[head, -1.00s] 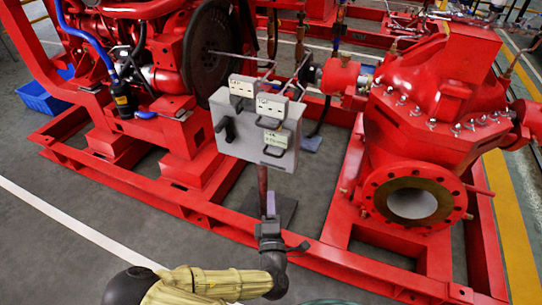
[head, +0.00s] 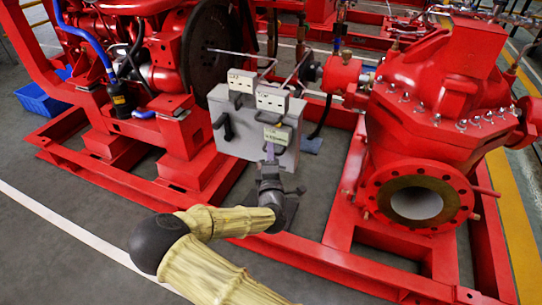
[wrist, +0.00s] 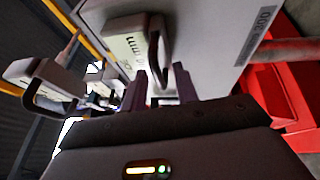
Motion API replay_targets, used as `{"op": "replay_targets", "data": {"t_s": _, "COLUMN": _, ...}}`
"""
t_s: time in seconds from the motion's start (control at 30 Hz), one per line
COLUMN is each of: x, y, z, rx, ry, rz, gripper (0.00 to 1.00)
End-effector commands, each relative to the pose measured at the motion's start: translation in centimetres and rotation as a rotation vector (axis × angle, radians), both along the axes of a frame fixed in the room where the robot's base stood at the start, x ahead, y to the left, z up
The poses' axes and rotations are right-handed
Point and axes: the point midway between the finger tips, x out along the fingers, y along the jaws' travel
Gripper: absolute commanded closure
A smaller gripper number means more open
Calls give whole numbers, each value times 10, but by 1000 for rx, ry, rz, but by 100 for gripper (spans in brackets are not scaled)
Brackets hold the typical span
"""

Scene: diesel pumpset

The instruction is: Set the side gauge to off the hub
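A grey box (head: 235,143) stands among the red pump parts, with several pale labelled blocks that have dark handles. I cannot tell which of these is the side gauge. My gripper (head: 270,153) is in front of the lowest block (head: 278,134) and partly covers it. In the wrist view, my two fingers (wrist: 161,88) are apart, with a gap between them. A block marked "mm" (wrist: 128,45) with a dark loop handle (wrist: 161,52) is just beyond the fingertips. The handle lines up with the gap; contact is not clear. The hub is not identifiable.
Two upper blocks (head: 242,81) (head: 271,99) sit close above on the box, and a black handle (head: 223,126) is at its left. A red flanged pump (head: 430,95) stands to the right. Red base rails (head: 330,262) run below. Grey floor is open in front.

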Motion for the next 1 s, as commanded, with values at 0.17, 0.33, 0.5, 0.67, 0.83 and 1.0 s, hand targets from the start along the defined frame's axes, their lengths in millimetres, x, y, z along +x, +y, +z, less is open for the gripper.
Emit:
{"op": "replay_targets", "data": {"t_s": 0.17, "x": 10, "y": 0, "z": 2, "rx": -2, "ry": 0, "rz": 0, "gripper": 70}}
{"op": "replay_targets", "data": {"t_s": 0.33, "x": 10, "y": 0, "z": 2, "rx": -2, "ry": 0, "rz": 0, "gripper": 70}}
{"op": "replay_targets", "data": {"t_s": 0.5, "x": 10, "y": 1, "z": 2, "rx": -2, "ry": 0, "rz": 1, "gripper": 92}}
{"op": "replay_targets", "data": {"t_s": 0.67, "x": 10, "y": 0, "z": 2, "rx": -2, "ry": 0, "rz": 1, "gripper": 100}}
{"op": "replay_targets", "data": {"t_s": 0.83, "x": 7, "y": 2, "z": 2, "rx": -1, "ry": 1, "rz": 2, "gripper": 100}}
{"op": "replay_targets", "data": {"t_s": 1.0, "x": -16, "y": 12, "z": 2, "rx": -1, "ry": 4, "rz": 4, "gripper": 100}}
